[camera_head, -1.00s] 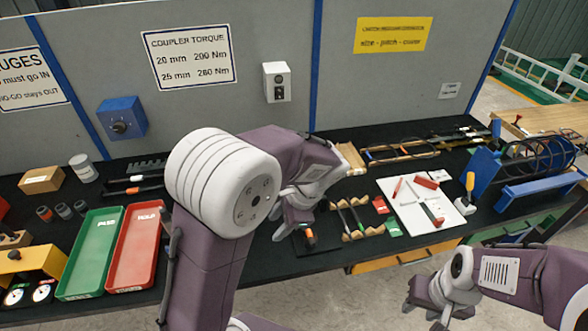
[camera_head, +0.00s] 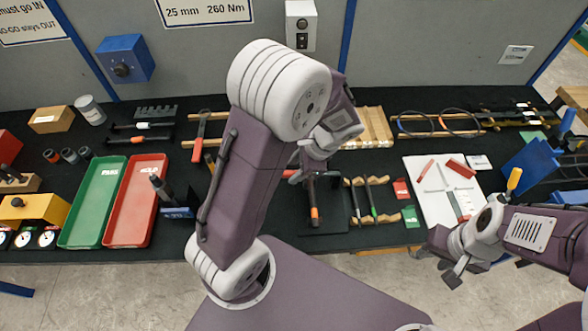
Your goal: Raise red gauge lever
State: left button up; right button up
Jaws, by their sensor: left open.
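I cannot tell for sure which part is the red gauge lever. A small red piece (camera_head: 289,174) shows beside my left gripper (camera_head: 311,168), partly hidden by the wrist. A black tool with an orange tip (camera_head: 314,214) lies below that gripper on a dark mat. My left gripper is open, pointing down over the middle of the bench; its fingertips are partly hidden and contact is unclear. A red-handled tool (camera_head: 199,146) lies left of my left arm. My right gripper (camera_head: 436,266) is open and empty in front of the bench's front edge.
Green (camera_head: 93,203) and red trays (camera_head: 136,205) stand at the left, beside a yellow box (camera_head: 34,208) and several dials. A white board (camera_head: 428,200) with red pieces lies at the right. A blue box (camera_head: 126,59) is on the back panel.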

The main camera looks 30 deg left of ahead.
pick_arm(q)
jog(key=shift+s+a+f, duration=0.1)
jog(key=shift+a+f, duration=0.1)
jog(key=shift+f, duration=0.2)
jog(key=shift+s, duration=0.25)
jog(key=shift+w+f, duration=0.1)
jog(key=shift+w, duration=0.05)
grip_shut()
dwell(0.8)
